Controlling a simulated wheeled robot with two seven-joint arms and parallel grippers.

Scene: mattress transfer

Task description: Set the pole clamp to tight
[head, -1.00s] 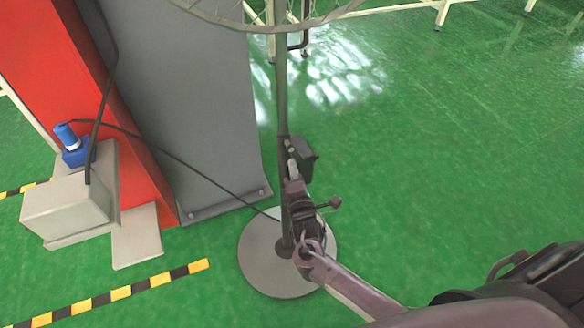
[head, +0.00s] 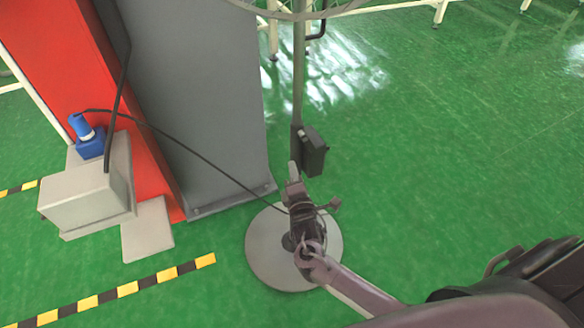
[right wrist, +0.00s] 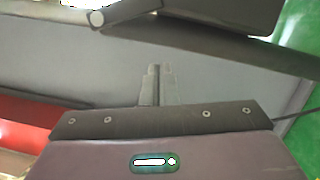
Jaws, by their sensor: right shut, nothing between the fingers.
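A thin grey pole (head: 299,85) rises from a round grey base (head: 265,255) on the floor. A dark block (head: 314,155), which looks like the pole clamp, sits on the pole's right side. It also shows at the top of the right wrist view (right wrist: 215,14), beside a short bar with a pale round end (right wrist: 97,18). My right gripper (head: 293,170) is just below the block, in front of the pole. Its fingers (right wrist: 158,72) are together and empty, apart from the block. The clamp's setting cannot be told. My left gripper is not in view.
A wire ring (head: 300,10) crosses the top edge. Left of the pole stand a grey panel (head: 180,90) and a red column (head: 60,70). A pale box (head: 85,195) with a blue plug (head: 85,135) and black cable (head: 180,150) stands there. Green floor at right is clear.

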